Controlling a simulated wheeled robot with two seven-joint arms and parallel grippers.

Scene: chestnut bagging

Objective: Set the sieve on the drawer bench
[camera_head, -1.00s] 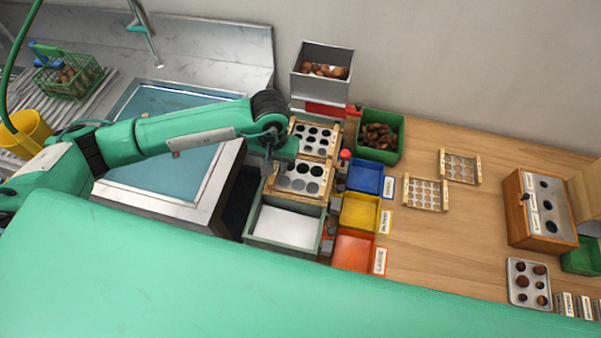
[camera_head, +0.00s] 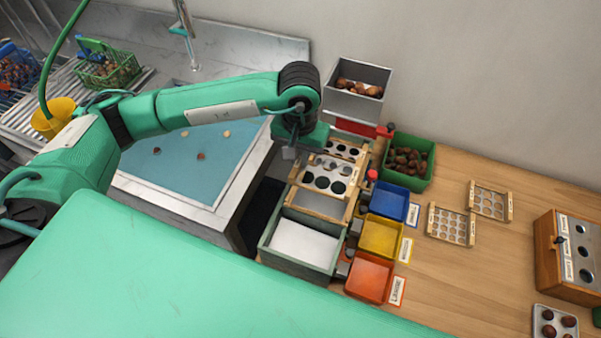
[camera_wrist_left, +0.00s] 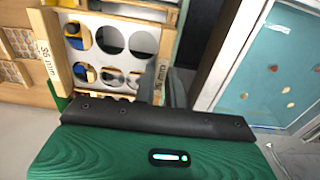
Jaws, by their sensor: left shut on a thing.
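My left gripper (camera_head: 292,152) is shut on the left wooden side of a sieve (camera_head: 330,177). The sieve has a pale plate with large round holes between wooden sides. In the left wrist view the sieve (camera_wrist_left: 115,41) carries "36 mm" marks, with blue and yellow showing through its holes. It appears held above the bench (camera_head: 318,205), a wooden-framed stand with a green-walled, white-bottomed drawer (camera_head: 268,247) at its near end. Another holed plate (camera_head: 343,150) lies behind the held sieve. The gap under the sieve is hard to judge. My right gripper is not in view.
Blue (camera_head: 389,203), yellow (camera_head: 380,237) and orange (camera_head: 369,277) bins stand along the bench's right side. A green bin of chestnuts (camera_head: 410,160) and a grey hopper (camera_head: 357,90) are behind. Two smaller-holed sieves (camera_head: 452,224) (camera_head: 490,201) lie on the table. A sink is left.

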